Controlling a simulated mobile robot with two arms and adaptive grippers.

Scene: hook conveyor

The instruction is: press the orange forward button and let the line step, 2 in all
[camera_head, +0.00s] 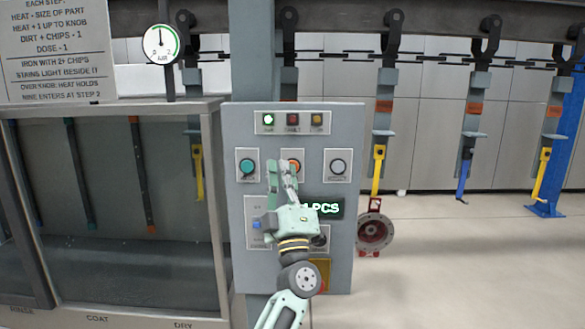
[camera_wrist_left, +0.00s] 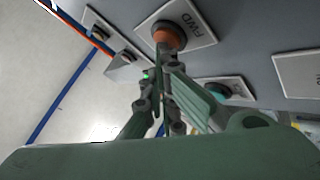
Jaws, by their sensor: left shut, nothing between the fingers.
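The orange forward button (camera_head: 296,163) sits in the middle of the upper button row on a grey control panel (camera_head: 345,240). In the left wrist view the orange button (camera_wrist_left: 172,38) shows on a white plate lettered FWD. My left gripper (camera_head: 287,172) is shut and empty, its fingertips in front of the button and covering part of it. In the left wrist view the fingertips (camera_wrist_left: 165,52) overlap the button's lower edge; I cannot tell whether they touch or press it. My right gripper is not in view.
A teal button (camera_head: 247,167) is left of the orange one, a pale button (camera_head: 338,167) right. The green lamp (camera_head: 268,119) is lit. The green display (camera_head: 328,208) is partly covered by my gripper. Overhead hooks (camera_head: 393,40) carry hangers; a glass-fronted tank (camera_head: 100,190) stands left.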

